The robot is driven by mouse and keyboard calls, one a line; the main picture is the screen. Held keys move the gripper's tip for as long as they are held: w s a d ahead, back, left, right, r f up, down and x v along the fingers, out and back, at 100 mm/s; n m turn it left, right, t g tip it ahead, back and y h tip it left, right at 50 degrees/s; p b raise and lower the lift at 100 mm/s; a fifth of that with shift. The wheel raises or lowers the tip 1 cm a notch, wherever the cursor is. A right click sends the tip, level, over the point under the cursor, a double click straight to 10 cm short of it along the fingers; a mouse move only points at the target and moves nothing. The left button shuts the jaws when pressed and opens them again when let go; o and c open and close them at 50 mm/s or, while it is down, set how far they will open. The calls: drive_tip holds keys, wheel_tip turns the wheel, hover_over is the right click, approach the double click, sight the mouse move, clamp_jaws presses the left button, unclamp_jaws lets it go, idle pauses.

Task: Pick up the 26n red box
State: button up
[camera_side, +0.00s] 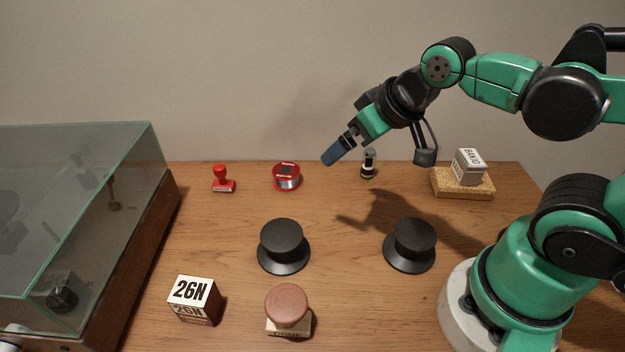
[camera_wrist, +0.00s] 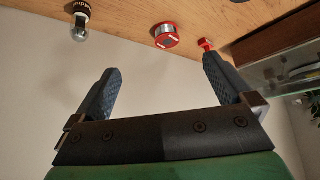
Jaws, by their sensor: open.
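The 26N box (camera_side: 195,301) stands at the front left of the table in the side view. Its top is white with "26N" in dark letters, and its lower sides look dark red-brown. It does not show in the wrist view. My gripper (camera_side: 331,158) is high above the back of the table, pointing down and left, far from the box. In the wrist view my gripper (camera_wrist: 165,85) shows two blue fingers spread wide apart with nothing between them.
Two black knobs (camera_side: 284,246) (camera_side: 410,245) occupy the middle. A glass-lidded case (camera_side: 158,215) borders the left. A red stamp (camera_side: 223,180), a solder spool (camera_side: 287,177), a bulb (camera_side: 368,163) and a white box (camera_side: 468,167) stand behind.

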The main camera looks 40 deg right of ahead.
drive_tip(key=m+g+y, duration=0.9)
drive_tip(key=g, duration=0.1)
approach(189, 313)
drive_tip(key=w+d, duration=0.2)
drive_tip(key=w, duration=0.1)
drive_tip(key=a+f+g, duration=0.1)
drive_tip(key=s+a+f+m+g+y, duration=0.1)
drive_tip(key=a, duration=0.1)
drive_tip(key=s+a+f+m+g, duration=0.1)
drive_tip(key=shift+a+f+g+y, duration=0.15)
drive_tip(key=shift+f+g+y, duration=0.15)
drive_tip(key=shift+g, duration=0.1)
drive_tip(key=shift+s+a+f+g, duration=0.3)
drive_tip(key=shift+f, duration=0.1)
drive_tip(key=shift+x, duration=2.6)
drive_tip(key=shift+w, duration=0.1)
drive_tip(key=shift+r, duration=0.1)
drive_tip(key=c, duration=1.5)
